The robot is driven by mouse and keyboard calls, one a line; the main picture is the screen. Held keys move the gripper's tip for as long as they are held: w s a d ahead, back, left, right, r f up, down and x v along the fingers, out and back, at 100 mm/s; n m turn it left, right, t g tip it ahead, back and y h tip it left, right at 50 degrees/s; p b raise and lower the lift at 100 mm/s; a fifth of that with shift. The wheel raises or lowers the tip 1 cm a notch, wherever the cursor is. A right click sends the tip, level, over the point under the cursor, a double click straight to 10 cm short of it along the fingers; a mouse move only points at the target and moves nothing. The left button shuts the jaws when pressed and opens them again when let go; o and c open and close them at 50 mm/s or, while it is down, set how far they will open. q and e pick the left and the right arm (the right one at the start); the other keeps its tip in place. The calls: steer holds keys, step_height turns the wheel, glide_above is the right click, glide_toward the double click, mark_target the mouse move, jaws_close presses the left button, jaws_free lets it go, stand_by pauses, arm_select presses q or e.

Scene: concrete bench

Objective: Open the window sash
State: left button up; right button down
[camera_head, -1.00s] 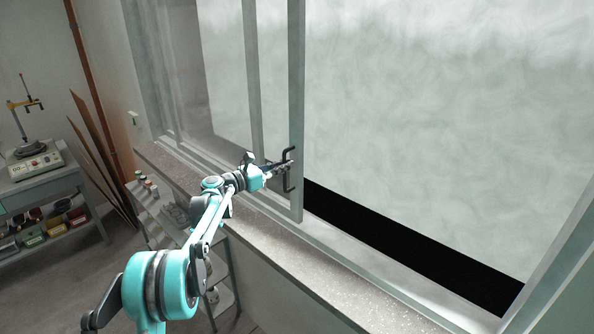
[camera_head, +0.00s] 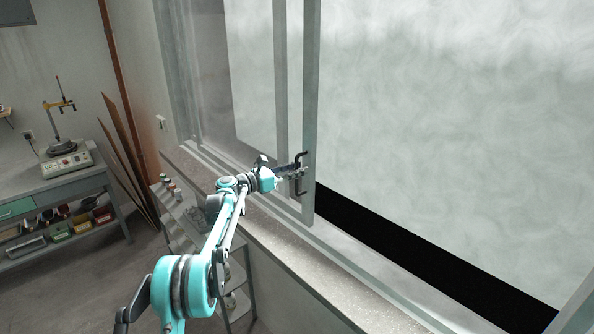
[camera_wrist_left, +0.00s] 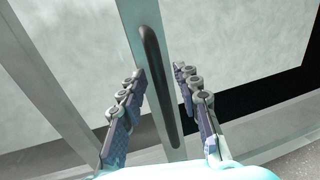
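The window sash (camera_head: 311,110) is a tall grey-framed pane. It carries a dark upright bar handle (camera_head: 300,174) on its right-hand stile. The wide opening is to the right of the sash. My left gripper (camera_head: 291,172) is at the handle. In the left wrist view the handle (camera_wrist_left: 159,85) runs between the two spread fingers of the left gripper (camera_wrist_left: 158,70). My right gripper is not in view.
A speckled sill (camera_head: 275,240) runs below the window frame. A metal shelf rack (camera_head: 238,285) stands under it, close to my arm. At the left is a workbench (camera_head: 50,180) with an instrument and bins. Boards (camera_head: 128,155) lean on the wall.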

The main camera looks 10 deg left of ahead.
arm_select(q)
steer(key=v, duration=1.2)
steer(key=shift+d, duration=0.1)
steer(key=s+d+f+m+g+y+b, duration=0.35)
steer(key=s+d+m, duration=0.3)
steer(key=s, duration=0.25)
steer(key=s+d+f+m+g+y+b, duration=0.25)
steer(key=s+d+f+m, duration=0.25)
steer(key=s+d, duration=0.35)
steer(key=s+a+f+m+y+b, duration=0.1)
steer(key=s+f+m+y+b, duration=0.2)
steer(key=s+f+m, duration=0.4)
steer(key=s+a+f+m+y+b, duration=0.2)
steer(key=s+f+m, duration=0.6)
steer(key=s, duration=1.1)
step_height(320, 180, down, 3)
steer(key=shift+y+b, duration=0.7)
steer(key=shift+y, duration=0.2)
steer(key=shift+s+m, duration=0.1)
steer(key=shift+m, duration=0.15)
